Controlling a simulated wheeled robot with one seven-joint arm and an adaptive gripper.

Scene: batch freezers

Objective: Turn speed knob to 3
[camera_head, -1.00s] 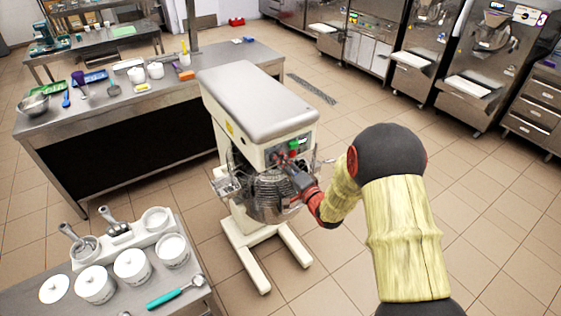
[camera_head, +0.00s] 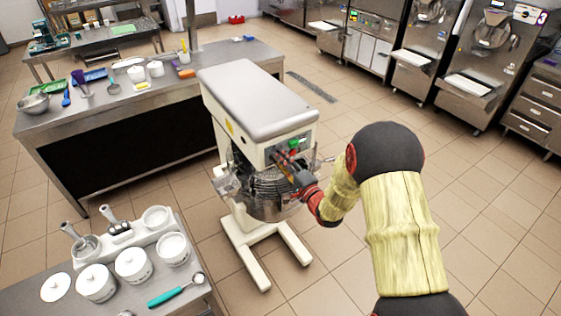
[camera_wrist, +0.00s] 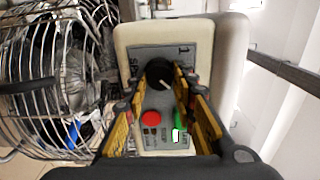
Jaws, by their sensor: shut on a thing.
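The planetary mixer (camera_head: 258,105) stands in the middle of the head view, with its control panel on the front of its head. In the wrist view the panel (camera_wrist: 176,52) shows a black round knob (camera_wrist: 159,72) with a pale pointer line slanting toward lower right. A red button (camera_wrist: 151,118) and a green button (camera_wrist: 180,117) sit below it. My gripper (camera_wrist: 162,82) is at the panel, its two yellow-lined fingers on either side of the knob and shut on it. In the head view my gripper (camera_head: 284,160) hides the knob. The dial's numbers are too small to read.
The mixer's wire guard (camera_wrist: 50,85) is close on the left in the wrist view. A steel counter (camera_head: 60,125) with utensils stands behind left. A table with white tubs (camera_head: 131,265) is at front left. Open tiled floor (camera_head: 480,220) lies to the right.

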